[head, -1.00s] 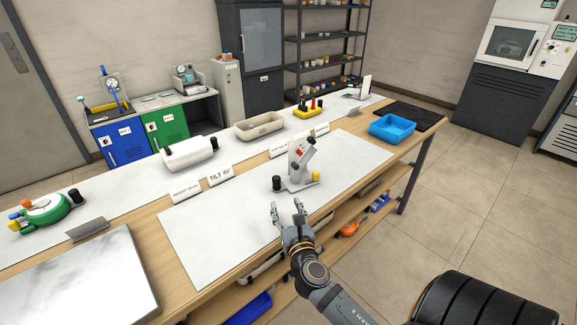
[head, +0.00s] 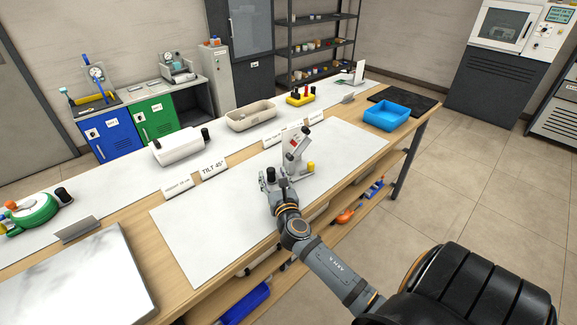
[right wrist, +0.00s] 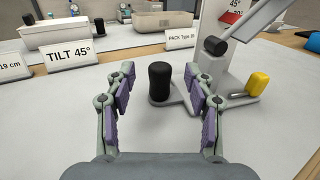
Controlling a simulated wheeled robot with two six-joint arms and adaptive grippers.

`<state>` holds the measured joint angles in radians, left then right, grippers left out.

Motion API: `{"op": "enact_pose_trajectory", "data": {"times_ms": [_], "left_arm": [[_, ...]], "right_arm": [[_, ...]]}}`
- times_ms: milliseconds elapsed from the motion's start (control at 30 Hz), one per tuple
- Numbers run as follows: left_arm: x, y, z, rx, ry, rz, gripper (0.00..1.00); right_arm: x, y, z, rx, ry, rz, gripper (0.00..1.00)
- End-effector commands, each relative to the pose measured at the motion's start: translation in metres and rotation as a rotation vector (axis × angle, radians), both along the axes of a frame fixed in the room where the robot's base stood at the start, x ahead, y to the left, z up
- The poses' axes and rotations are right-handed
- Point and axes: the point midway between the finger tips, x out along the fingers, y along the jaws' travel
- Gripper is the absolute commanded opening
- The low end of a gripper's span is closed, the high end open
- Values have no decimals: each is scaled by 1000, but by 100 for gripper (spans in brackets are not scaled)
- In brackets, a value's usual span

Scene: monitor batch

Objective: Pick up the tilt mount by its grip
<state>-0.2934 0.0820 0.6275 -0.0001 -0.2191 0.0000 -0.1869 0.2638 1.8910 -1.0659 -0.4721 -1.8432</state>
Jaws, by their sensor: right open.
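The tilt mount (head: 291,151) is a light grey stand with a tilted plate and a red-marked label. It stands upright on the white mat (head: 215,228). Its base carries a black upright grip (right wrist: 160,82) on the left and a yellow knob (right wrist: 257,84) on the right. My right gripper (head: 274,182) is open at the near side of the mount. In the right wrist view the black grip shows between its two spread fingers, with a gap on each side. Whether the fingertips reach around it in depth is hard to tell. My left gripper is out of view.
A "TILT 45°" sign (head: 214,169) stands behind the mat. A white device (head: 178,147), a beige tray (head: 250,119) and a yellow block with knobs (head: 300,96) are farther back. A blue bin (head: 386,117) stands at the right. The mat's near left part is clear.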

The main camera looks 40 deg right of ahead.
Motion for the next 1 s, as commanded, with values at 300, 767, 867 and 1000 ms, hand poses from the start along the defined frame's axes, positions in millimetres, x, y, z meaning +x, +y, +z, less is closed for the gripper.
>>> {"op": "enact_pose_trajectory", "data": {"times_ms": [300,767,867,1000], "left_arm": [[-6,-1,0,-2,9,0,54],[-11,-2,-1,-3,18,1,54],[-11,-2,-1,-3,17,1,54],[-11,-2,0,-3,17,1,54]], "right_arm": [[32,-13,0,-1,1,1,54],[31,-12,0,0,1,2,10],[31,-12,0,0,1,2,0],[32,-12,1,-2,-1,2,0]]}}
